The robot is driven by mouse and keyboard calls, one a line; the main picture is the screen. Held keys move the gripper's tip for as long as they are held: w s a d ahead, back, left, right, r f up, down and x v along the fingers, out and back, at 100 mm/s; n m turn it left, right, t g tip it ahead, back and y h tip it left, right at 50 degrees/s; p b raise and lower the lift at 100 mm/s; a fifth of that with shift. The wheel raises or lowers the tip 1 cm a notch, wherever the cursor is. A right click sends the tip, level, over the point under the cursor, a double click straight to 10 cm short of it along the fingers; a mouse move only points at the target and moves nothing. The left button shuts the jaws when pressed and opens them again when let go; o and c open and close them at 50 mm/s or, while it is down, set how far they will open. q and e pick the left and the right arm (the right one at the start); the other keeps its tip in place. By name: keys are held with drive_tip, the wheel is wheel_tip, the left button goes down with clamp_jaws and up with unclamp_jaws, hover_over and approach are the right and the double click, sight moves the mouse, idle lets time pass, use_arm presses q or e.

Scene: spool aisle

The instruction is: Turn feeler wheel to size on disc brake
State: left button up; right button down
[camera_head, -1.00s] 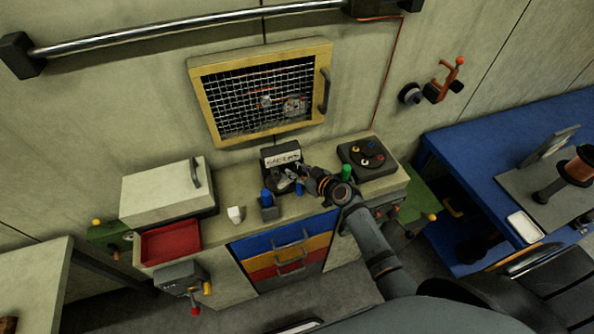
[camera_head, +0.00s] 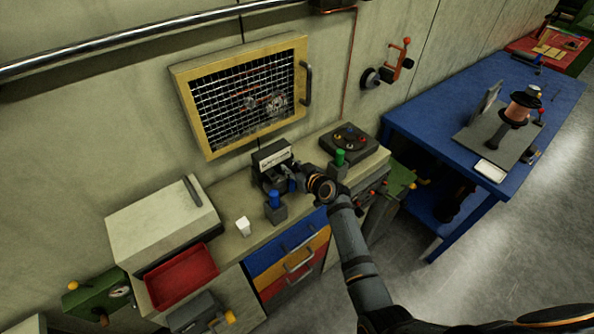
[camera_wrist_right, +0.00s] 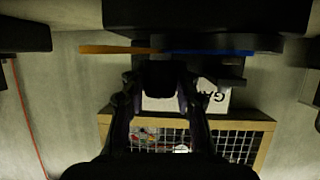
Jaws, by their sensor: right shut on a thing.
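A small dark device with a white lettered plate (camera_head: 272,157) stands at the back of the counter. The plate also shows in the wrist view (camera_wrist_right: 216,97), partly covered, with only a few letters visible. My right gripper (camera_head: 296,181) is at the front of this device. In the wrist view, my right gripper (camera_wrist_right: 160,92) has its two fingers closed around a dark part (camera_wrist_right: 160,76) of it. That part is in shadow, so I cannot make out the feeler wheel's shape or any size mark. I cannot clearly identify the disc brake. My left gripper is not in view.
A blue-topped holder (camera_head: 275,199) and a green-topped one (camera_head: 340,158) stand close to the gripper. A white cup (camera_head: 243,226), red tray (camera_head: 182,277) and button box (camera_head: 354,142) share the counter. A yellow-framed mesh panel (camera_head: 184,90) is on the wall above.

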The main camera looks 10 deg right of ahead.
drive_tip(key=c, duration=1.3)
unclamp_jaws()
drive_tip(key=shift+o, duration=1.4)
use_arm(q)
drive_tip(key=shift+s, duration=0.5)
use_arm(e)
drive_tip(key=shift+o, duration=0.2)
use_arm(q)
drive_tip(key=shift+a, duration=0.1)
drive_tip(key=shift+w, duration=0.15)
use_arm(e)
drive_tip(key=v, duration=1.2)
